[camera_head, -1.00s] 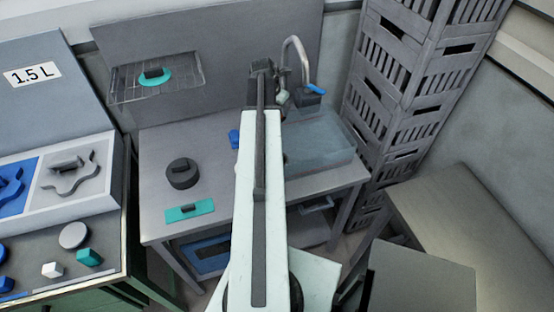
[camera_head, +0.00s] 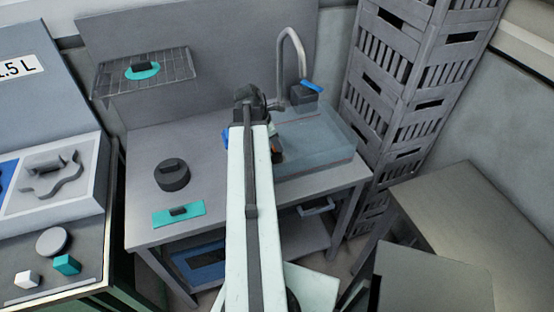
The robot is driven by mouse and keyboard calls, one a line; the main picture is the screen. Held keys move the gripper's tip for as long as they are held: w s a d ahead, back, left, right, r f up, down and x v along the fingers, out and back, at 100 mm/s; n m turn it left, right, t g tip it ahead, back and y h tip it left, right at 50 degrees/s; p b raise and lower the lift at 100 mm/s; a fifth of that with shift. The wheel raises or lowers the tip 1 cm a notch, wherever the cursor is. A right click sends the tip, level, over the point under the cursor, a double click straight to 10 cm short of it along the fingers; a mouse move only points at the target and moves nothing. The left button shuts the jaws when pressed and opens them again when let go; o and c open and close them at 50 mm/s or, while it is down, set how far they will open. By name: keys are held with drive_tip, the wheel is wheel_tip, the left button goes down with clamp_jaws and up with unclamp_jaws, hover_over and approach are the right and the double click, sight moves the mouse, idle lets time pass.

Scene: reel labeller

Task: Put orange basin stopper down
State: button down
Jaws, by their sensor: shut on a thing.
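My gripper (camera_head: 275,143) is mostly hidden behind my pale arm; a dark part of it shows at the arm's right edge.
The grey bench (camera_head: 140,215) holds a dark round knobbed piece (camera_head: 172,176) and a teal plate (camera_head: 165,216). A wire shelf (camera_head: 175,72) holds a teal disc (camera_head: 142,71). A blue item (camera_head: 226,139) sits left of my arm. The tap (camera_head: 304,60) and stacked crates (camera_head: 395,110) stand right.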

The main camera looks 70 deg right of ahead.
sight(276, 151)
drive_tip(key=shift+f, duration=0.1)
wheel_tip(276, 151, down, 4)
drive_tip(key=b, duration=0.3)
drive_tip(key=shift+b, duration=0.35)
drive_tip(key=shift+r, duration=0.25)
drive_tip(key=shift+f, duration=0.25)
drive_tip(key=c, duration=1.2)
unclamp_jaws()
drive_tip(key=shift+r, duration=0.1)
